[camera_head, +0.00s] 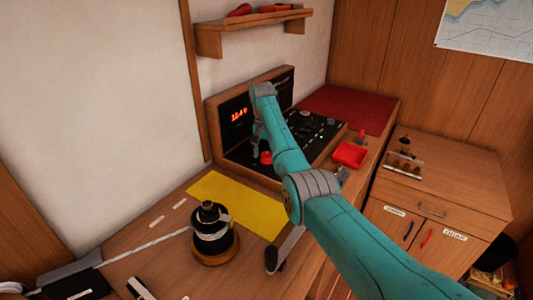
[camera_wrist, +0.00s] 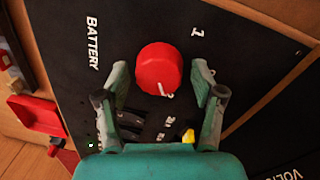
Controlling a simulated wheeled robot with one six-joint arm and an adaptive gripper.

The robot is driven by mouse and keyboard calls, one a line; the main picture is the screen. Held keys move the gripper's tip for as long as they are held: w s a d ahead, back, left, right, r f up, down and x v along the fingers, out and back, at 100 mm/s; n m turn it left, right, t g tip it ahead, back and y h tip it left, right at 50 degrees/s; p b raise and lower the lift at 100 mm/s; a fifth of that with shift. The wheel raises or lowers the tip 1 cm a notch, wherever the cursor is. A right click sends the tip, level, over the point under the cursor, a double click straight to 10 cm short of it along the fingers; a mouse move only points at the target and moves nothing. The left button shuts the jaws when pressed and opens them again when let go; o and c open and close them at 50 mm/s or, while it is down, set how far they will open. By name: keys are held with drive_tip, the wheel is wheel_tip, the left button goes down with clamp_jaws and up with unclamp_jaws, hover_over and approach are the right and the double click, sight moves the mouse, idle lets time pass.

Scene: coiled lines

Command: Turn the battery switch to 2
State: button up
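The battery switch is a round red knob (camera_wrist: 157,66) on a black panel (camera_wrist: 255,65), between my gripper's two fingers. A white "BATTERY" label (camera_wrist: 92,43) is at its left and a white "1" (camera_wrist: 196,32) at its upper right. A white mark on the knob is at its lower edge; I see no clear "2". My gripper (camera_wrist: 160,80) is open, with a finger on each side of the knob and gaps visible to both. In the head view the knob (camera_head: 265,157) shows below my gripper, whose fingers are partly hidden by the wrist.
A lit display (camera_head: 239,115) stands behind the panel. A red tray (camera_head: 349,155) sits at the panel's right. A dark winch with rope (camera_head: 212,232) and a yellow sheet (camera_head: 238,203) are on the counter in front. A small yellow part (camera_wrist: 188,136) shows near the gripper's palm.

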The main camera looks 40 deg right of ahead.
sight(265, 154)
drive_tip(key=shift+r, duration=0.15)
wheel_tip(265, 154, up, 12)
drive_tip(key=shift+w+a, duration=0.2)
drive_tip(key=shift+w, duration=0.15)
idle(0.3)
drive_tip(key=shift+f, duration=0.2)
idle(0.3)
